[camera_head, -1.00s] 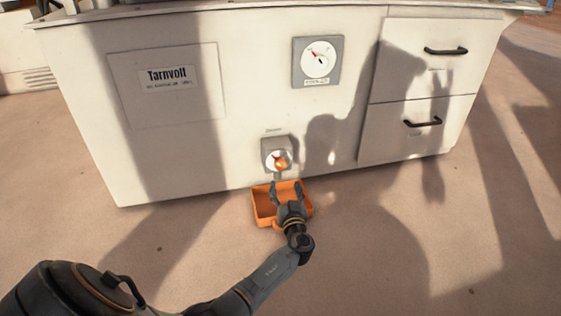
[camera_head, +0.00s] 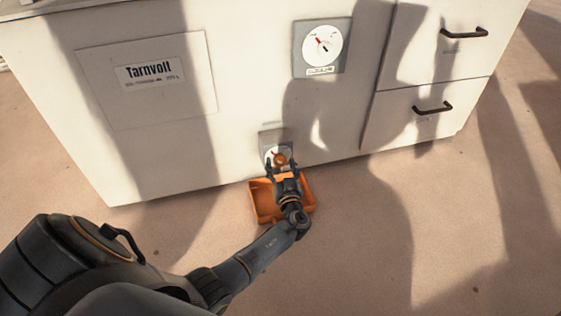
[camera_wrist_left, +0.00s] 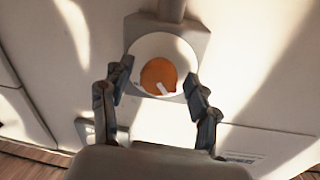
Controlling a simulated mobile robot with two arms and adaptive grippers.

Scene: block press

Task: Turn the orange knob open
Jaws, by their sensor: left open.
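The orange knob (camera_head: 280,159) sits on a white round dial in a grey plate low on the white machine front. In the left wrist view the knob (camera_wrist_left: 159,76) shows a white pointer mark angled toward the lower right. My left gripper (camera_head: 281,168) is open, just in front of and slightly below the knob. In the left wrist view its fingers (camera_wrist_left: 158,85) stand to either side of the knob with gaps, seemingly not touching it. My right gripper is not in view.
An orange tray (camera_head: 260,201) lies on the floor below the knob, under my left gripper. A gauge (camera_head: 322,44) with a red mark is higher up. Two drawers with dark handles (camera_head: 433,108) are at the right. The floor around is clear.

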